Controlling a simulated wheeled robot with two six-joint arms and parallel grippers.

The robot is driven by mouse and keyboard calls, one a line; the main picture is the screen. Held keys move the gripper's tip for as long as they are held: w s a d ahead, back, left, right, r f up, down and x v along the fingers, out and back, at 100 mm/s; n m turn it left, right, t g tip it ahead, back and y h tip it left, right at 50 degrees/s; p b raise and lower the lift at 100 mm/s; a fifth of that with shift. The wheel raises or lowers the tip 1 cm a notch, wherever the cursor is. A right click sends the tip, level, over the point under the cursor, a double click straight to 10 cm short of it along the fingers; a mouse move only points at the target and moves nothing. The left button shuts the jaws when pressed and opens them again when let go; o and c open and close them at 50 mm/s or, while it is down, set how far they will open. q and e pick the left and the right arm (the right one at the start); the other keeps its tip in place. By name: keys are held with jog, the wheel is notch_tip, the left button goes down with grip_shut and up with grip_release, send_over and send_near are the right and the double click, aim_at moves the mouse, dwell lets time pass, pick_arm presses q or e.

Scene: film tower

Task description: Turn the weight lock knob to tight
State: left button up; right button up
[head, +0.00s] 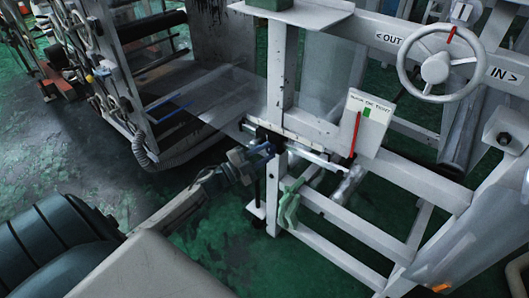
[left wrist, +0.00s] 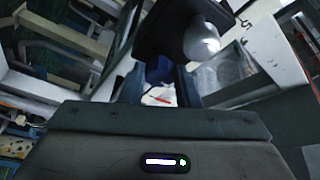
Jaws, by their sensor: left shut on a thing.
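My left gripper (head: 262,152) reaches in from the left to the near end of a pale horizontal bar (head: 310,158) on the white frame. It is shut on a small part there, which looks like the weight lock knob; the jaws hide most of it, and I cannot tell how far it is turned. In the left wrist view the dark blue fingers (left wrist: 170,75) sit close together, with a pale surface and a small red mark beyond them. My right gripper is not in view.
A white plate (head: 376,118) with a red pointer (head: 355,134) and a green mark stands right of the gripper. A handwheel (head: 437,64) sits between OUT and IN labels. White frame rails (head: 340,220) lie below. Open green floor (head: 60,150) is at left.

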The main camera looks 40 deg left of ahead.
pick_arm(q)
jog(key=shift+r+m, duration=0.25)
jog(key=shift+m, duration=0.35)
jog(key=m+g+p, duration=0.2)
jog(key=m+p, duration=0.2)
jog(key=m, duration=0.1)
jog(key=shift+r+p, duration=0.2)
jog(key=shift+p, duration=0.1)
jog(key=shift+m+g+y+p, duration=0.3)
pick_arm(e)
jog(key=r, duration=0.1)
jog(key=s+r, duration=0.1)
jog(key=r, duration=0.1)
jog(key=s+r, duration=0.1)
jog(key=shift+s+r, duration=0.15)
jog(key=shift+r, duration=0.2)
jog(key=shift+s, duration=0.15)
pick_arm(q)
jog(key=shift+f, duration=0.1)
jog(key=o, duration=1)
jog(key=shift+c, duration=0.2)
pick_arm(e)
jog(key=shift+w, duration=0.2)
pick_arm(q)
jog(key=shift+s+a, duration=0.1)
